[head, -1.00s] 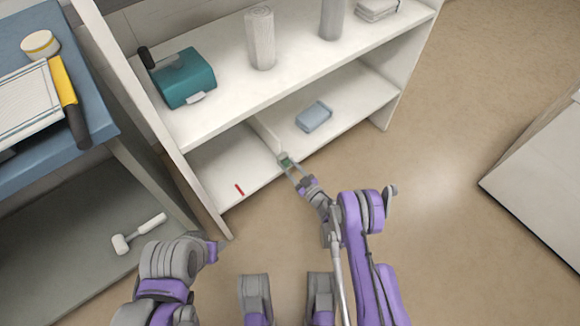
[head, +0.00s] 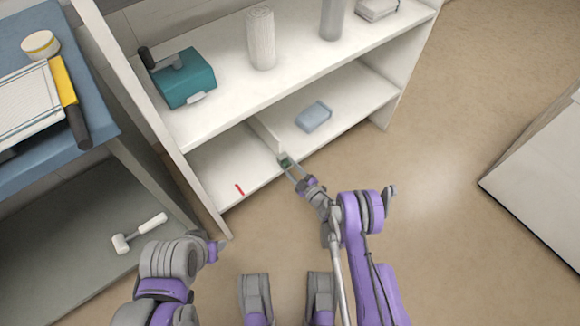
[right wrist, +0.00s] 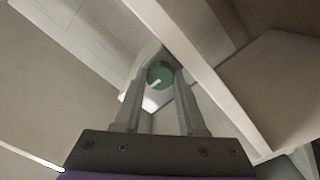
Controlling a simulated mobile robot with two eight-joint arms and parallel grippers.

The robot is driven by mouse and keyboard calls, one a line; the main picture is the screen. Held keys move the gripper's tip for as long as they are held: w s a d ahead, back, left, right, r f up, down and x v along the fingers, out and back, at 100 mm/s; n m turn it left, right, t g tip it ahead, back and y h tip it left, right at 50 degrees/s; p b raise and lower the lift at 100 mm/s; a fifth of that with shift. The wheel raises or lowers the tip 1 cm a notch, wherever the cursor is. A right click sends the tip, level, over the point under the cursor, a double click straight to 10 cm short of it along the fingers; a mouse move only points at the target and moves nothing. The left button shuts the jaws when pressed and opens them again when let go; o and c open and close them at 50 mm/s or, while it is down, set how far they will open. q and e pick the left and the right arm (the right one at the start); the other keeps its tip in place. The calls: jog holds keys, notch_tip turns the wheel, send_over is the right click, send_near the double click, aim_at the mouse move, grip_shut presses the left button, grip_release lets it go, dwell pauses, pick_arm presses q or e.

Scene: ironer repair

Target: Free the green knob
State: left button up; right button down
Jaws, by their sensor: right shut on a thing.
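The green knob (right wrist: 160,75) shows in the right wrist view between the two fingertips of my right gripper (right wrist: 157,88). It has a pale mark on its face. In the head view the knob is a small dark green spot at the front edge of the white shelf unit, by the lower divider. My right gripper (head: 288,163) is shut on the knob there. Part of the knob's sides is hidden by the fingers. My left gripper (head: 217,250) is only partly in view at the lower left, and its fingers cannot be made out.
The white shelf unit (head: 225,125) holds a teal device (head: 188,88), a paper roll (head: 261,40) and a light blue block (head: 313,117). A small red item (head: 239,189) lies on its lower shelf. A mallet (head: 138,233) lies left. Open floor (head: 440,160) is to the right.

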jog(key=shift+n, duration=0.5)
jog(key=shift+c, duration=2.4)
grip_release()
